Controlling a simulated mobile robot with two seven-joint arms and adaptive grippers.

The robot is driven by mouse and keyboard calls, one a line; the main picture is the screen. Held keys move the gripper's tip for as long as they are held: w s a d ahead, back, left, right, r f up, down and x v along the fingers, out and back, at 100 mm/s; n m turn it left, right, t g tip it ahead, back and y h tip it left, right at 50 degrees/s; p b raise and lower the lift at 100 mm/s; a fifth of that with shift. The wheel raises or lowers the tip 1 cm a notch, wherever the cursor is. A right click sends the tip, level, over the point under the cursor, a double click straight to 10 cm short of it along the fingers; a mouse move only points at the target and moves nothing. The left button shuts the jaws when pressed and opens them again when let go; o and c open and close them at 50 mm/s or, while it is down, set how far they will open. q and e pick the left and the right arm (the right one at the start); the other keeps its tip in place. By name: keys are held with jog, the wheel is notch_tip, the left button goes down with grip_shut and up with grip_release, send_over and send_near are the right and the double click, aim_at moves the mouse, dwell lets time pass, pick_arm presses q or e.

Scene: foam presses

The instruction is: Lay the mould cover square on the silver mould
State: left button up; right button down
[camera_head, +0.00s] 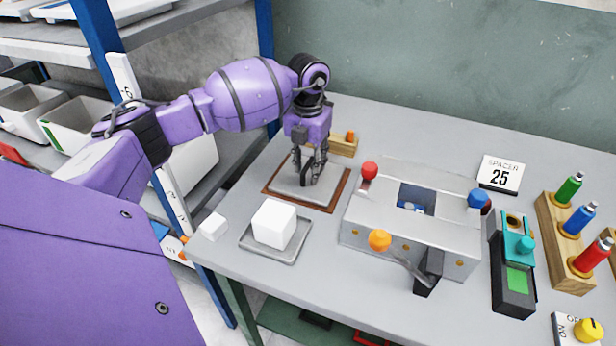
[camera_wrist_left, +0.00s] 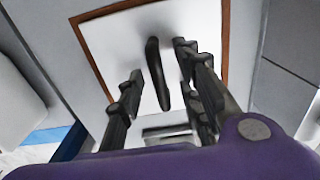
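The mould cover (camera_head: 284,180) is a flat grey plate lying on a brown-edged board. A dark upright handle stands on it, and shows in the left wrist view (camera_wrist_left: 157,75). My left gripper (camera_head: 309,178) is over the cover, pointing down. In the left wrist view its fingers (camera_wrist_left: 160,95) stand apart on either side of the handle, with gaps between. The silver mould (camera_head: 375,231) looks to be the large grey block right of the cover, with a rectangular opening on top holding something blue. My right gripper is not in view.
Red, orange and blue knobs and a black lever (camera_head: 429,272) stick out around the silver block. A spacer card (camera_head: 500,174) and coloured bottles stand right.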

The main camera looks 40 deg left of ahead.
pick_arm(q)
grip_shut()
jog(key=shift+r, duration=0.1)
